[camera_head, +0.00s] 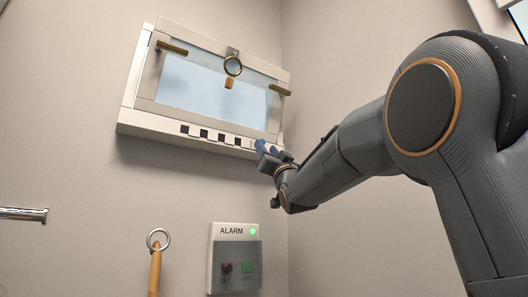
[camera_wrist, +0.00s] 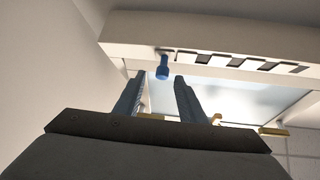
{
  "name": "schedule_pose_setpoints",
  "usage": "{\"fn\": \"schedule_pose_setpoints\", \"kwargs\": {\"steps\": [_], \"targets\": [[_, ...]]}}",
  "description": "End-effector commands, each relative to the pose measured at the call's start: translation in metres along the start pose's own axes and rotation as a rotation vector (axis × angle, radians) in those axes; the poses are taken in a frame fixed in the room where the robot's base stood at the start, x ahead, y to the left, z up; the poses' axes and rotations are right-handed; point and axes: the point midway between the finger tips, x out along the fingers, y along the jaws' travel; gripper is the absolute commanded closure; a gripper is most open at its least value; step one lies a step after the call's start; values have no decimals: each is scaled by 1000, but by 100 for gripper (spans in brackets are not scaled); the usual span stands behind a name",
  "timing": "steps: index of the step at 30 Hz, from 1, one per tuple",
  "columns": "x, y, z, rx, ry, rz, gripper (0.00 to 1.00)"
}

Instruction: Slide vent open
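The vent is a white strip (camera_head: 212,136) with a row of black slots along the window's lower edge. In the wrist view the strip (camera_wrist: 215,45) shows black and white patches. A small blue knob (camera_wrist: 163,67) sticks out beside the end of this row. My gripper (camera_wrist: 160,77) is open, with its two blue-grey fingers apart and the knob in view between their tips. I cannot tell whether the knob lies fully between them; neither finger visibly touches it. In the head view my gripper (camera_head: 266,150) is at the strip's right end and the knob cannot be told apart from the fingers.
An alarm box (camera_head: 235,258) with a green light is on the wall below. A wooden rod with a ring (camera_head: 155,265) and a metal bar (camera_head: 22,214) are at lower left.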

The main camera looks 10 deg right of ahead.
Motion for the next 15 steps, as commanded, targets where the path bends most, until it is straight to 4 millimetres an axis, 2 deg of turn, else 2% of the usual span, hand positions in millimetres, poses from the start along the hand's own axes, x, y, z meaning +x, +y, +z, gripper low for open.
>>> {"fn": "schedule_pose_setpoints", "kwargs": {"steps": [3,6,15], "targets": [[-17,1,1,-1,1,1,63],[-24,1,0,-1,1,1,63],[-26,1,-1,-1,1,1,63]]}}
